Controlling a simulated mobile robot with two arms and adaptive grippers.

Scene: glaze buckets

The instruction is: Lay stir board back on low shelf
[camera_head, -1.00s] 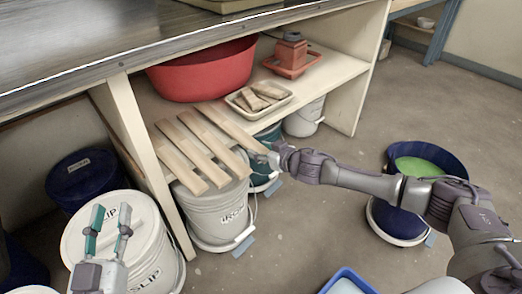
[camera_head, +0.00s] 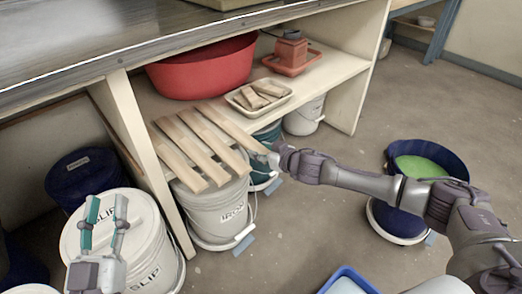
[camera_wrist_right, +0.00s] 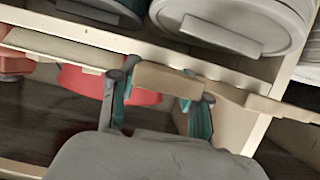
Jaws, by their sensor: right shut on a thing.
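The stir board (camera_head: 230,126) is a long pale wooden slat at the right of a row of similar boards. It slopes across the low shelf (camera_head: 333,72), its near end out past the front edge. My right gripper (camera_head: 266,153) is shut on that near end. In the right wrist view the board (camera_wrist_right: 168,80) runs between the two fingers of my right gripper (camera_wrist_right: 160,95). My left gripper (camera_head: 104,212) is open and empty, over the white slip bucket (camera_head: 145,235).
Several other boards (camera_head: 178,158) lie beside it, overhanging the shelf. A red basin (camera_head: 200,72) and a tray of wooden pieces (camera_head: 285,103) stand behind. White buckets (camera_head: 212,212) sit below. A dark blue tub of green glaze (camera_head: 425,165) stands right.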

